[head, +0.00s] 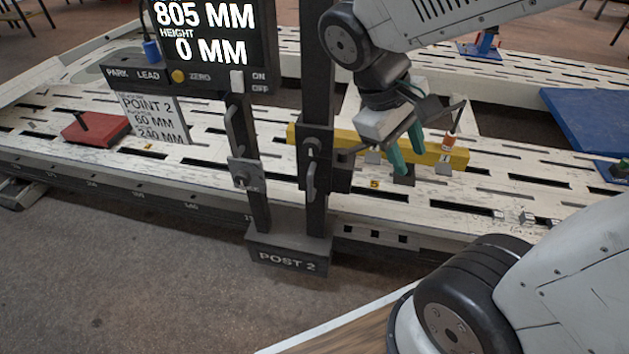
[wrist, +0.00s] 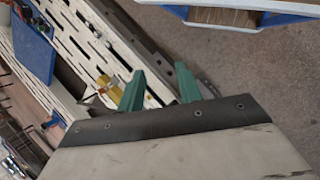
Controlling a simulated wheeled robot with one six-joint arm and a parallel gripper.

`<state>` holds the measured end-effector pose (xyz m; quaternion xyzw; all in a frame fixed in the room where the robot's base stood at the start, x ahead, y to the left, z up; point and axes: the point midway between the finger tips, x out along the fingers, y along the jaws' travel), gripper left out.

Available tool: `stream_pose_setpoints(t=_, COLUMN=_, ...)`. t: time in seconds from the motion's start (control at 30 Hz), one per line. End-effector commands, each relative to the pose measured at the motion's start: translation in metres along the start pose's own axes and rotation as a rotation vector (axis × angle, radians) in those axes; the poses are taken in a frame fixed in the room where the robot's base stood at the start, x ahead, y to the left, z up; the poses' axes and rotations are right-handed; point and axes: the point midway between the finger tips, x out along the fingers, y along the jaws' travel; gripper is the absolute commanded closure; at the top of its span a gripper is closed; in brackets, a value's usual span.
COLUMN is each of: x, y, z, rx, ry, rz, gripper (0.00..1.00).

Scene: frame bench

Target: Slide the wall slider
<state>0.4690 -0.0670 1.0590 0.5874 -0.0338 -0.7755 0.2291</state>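A dark measuring stand marked POST 2 (head: 287,262) has two upright posts. A dark sliding block (head: 318,176) with a handle sits on the right post, and a smaller clamp (head: 243,172) with a knob sits on the left post. I cannot tell which part is the wall slider. A yellow bar (head: 440,153) extends horizontally at the sliding block's height; part of it shows in the wrist view (wrist: 108,88). My gripper (head: 404,149) is right of the sliding block, apart from its handle. Its green fingers are open with nothing visibly held; they also show in the wrist view (wrist: 160,92).
A slotted white bench (head: 230,215) spans the scene behind the stand. The display (head: 210,30) reads 805 mm, height 0 mm. A red block (head: 95,129) and a POINT 2 sign (head: 155,118) are left. A blue panel (head: 590,118) lies right. The floor in front is clear.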

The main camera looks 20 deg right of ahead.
Motion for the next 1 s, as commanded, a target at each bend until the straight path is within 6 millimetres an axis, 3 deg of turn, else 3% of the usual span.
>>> stream_pose_setpoints(t=0.23, x=0.027, y=0.013, z=-0.065, rx=-0.295, ry=-0.25, rz=0.339, gripper=0.65)
stream_pose_setpoints(t=0.47, x=0.051, y=0.003, z=-0.14, rx=-0.582, ry=-0.408, rz=0.677, gripper=0.65)
stream_pose_setpoints(t=0.67, x=0.082, y=-0.032, z=-0.209, rx=-0.849, ry=-0.49, rz=0.982, gripper=0.65)
stream_pose_setpoints(t=0.8, x=0.112, y=-0.07, z=-0.252, rx=-1.035, ry=-0.514, rz=1.185, gripper=0.65)
stream_pose_setpoints(t=1.0, x=0.152, y=-0.119, z=-0.288, rx=-1.237, ry=-0.506, rz=1.395, gripper=0.65)
